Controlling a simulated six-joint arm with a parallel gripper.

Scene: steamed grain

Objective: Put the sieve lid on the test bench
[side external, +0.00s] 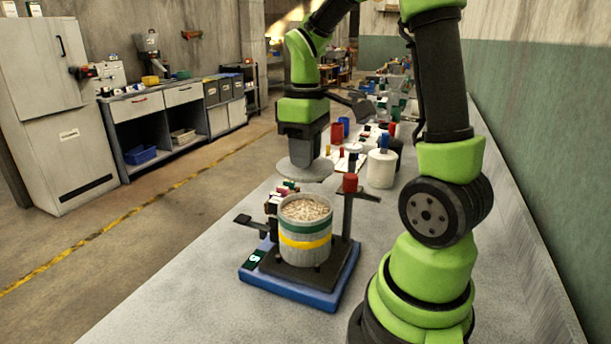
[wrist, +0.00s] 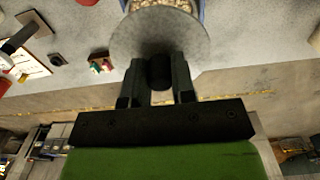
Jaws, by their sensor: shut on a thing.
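The sieve lid is a thin grey disc (side external: 305,171) with a dark knob that shows in the wrist view (wrist: 160,72). My gripper (side external: 303,158) is shut on that knob, and its two fingers (wrist: 158,80) stand on either side of it. The lid hangs level under my gripper, behind the grain pot in the side view. I cannot tell how far its underside is from the test bench (side external: 215,262). The bench is a long grey top, and bare bench shows around the lid in the wrist view (wrist: 255,40).
An open pot of grain (side external: 305,232) with green and yellow bands stands on a blue-based device (side external: 290,290). A post with a red top (side external: 350,185) rises beside it. A white container (side external: 381,168) and small bottles stand farther back. The bench's left edge borders open floor.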

